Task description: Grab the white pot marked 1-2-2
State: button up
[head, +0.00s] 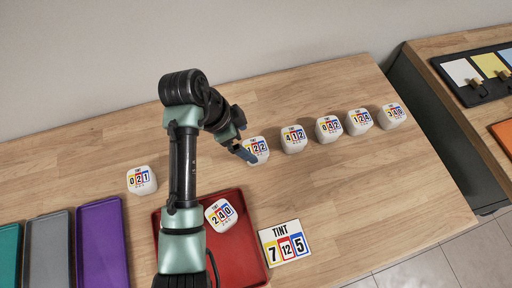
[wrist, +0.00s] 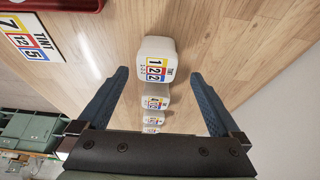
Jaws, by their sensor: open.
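The white pot marked 1-2-2 (head: 257,151) stands on the wooden table, at the left end of a row of white pots. In the wrist view the pot (wrist: 157,62) shows its 1-2-2 label, centred between and ahead of my fingertips. My gripper (wrist: 159,78) is open, with one blue finger on each side. In the head view my gripper (head: 246,152) is at the pot's left side and partly covers its label. I cannot tell if a finger touches the pot.
Pots marked 4-1-2 (head: 293,139), 0-4-2 (head: 328,129), 1-2-4 (head: 359,122) and 3-4-0 (head: 391,116) continue the row rightward. A 0-2-1 pot (head: 142,180) stands left. A red tray (head: 251,251) holds a 2-4-0 pot (head: 220,215). A TINT card (head: 284,243) lies beside it.

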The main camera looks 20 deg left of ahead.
aim_at(254, 148)
jog(key=shift+p+x, duration=0.35)
jog(key=shift+x, duration=2.85)
jog(key=shift+s+d, duration=0.15)
jog(key=shift+s, duration=0.05)
jog(key=shift+c, duration=0.3)
jog(key=shift+r, duration=0.1)
jog(key=c, duration=1.3)
